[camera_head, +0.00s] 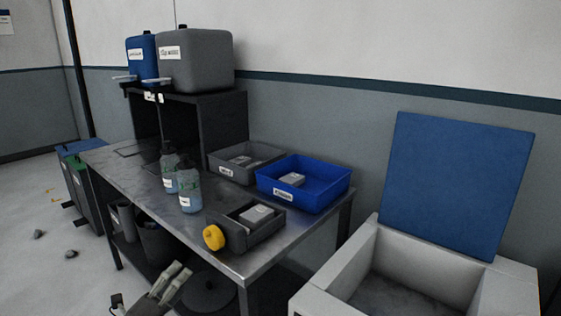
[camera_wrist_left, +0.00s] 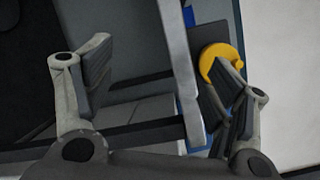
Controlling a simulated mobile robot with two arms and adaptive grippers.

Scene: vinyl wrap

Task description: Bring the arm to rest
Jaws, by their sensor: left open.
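My left gripper (camera_head: 176,281) is low at the bottom of the head view, in front of the metal table (camera_head: 235,262) and below its top. In the left wrist view, the fingers of my left gripper (camera_wrist_left: 165,95) are spread wide with nothing between them. A yellow round piece (camera_head: 213,237) sits at the near end of a dark grey tray (camera_head: 262,232) on the table. The yellow piece (camera_wrist_left: 222,62) also shows in the wrist view, behind the right-hand finger. My right gripper is in neither view.
A blue bin (camera_head: 310,185) and a grey bin (camera_head: 228,168) sit at the back. Jugs (camera_head: 200,62) stand on a dark shelf. A white chest (camera_head: 345,275) with its blue lid (camera_head: 450,185) up stands at right. Floor at left is mostly clear.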

